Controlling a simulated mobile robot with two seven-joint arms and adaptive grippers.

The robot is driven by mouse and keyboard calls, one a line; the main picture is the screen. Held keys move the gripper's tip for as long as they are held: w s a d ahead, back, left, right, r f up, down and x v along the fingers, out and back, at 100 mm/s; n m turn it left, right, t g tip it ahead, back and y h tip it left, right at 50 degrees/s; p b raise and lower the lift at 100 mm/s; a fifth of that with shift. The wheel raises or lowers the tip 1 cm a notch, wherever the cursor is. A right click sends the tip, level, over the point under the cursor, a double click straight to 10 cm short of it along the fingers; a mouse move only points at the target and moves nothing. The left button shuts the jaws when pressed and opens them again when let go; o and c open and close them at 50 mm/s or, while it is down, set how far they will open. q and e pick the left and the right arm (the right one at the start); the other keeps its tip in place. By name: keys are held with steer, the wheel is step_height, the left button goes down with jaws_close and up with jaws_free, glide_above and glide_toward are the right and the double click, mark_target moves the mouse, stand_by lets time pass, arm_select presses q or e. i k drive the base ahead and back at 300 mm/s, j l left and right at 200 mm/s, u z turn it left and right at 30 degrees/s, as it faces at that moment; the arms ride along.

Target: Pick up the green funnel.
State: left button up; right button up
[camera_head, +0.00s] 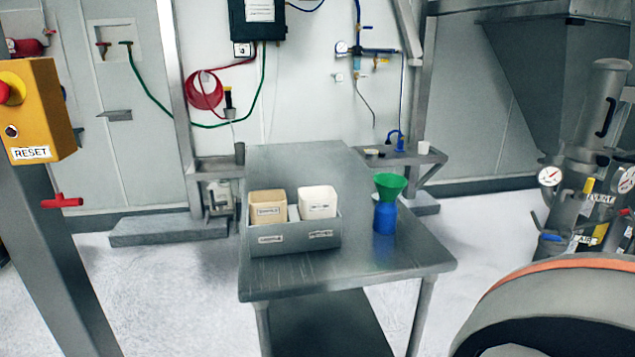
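The green funnel (390,184) stands in the mouth of a blue bottle (385,217), wide end up. Both stand upright on the right part of the grey metal table (350,277). No gripper shows in the head view, so neither gripper can be placed relative to the funnel. The funnel's upper cone is in plain sight, with nothing in front of it.
A grey tray (290,246) left of the bottle holds a tan container (268,207) and a white container (318,203). A yellow RESET box (38,108) on a post is at left. A large rounded machine (560,315) fills the lower right. The table's front is clear.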

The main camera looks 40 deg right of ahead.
mark_target(389, 185)
steer(key=z, duration=1.8)
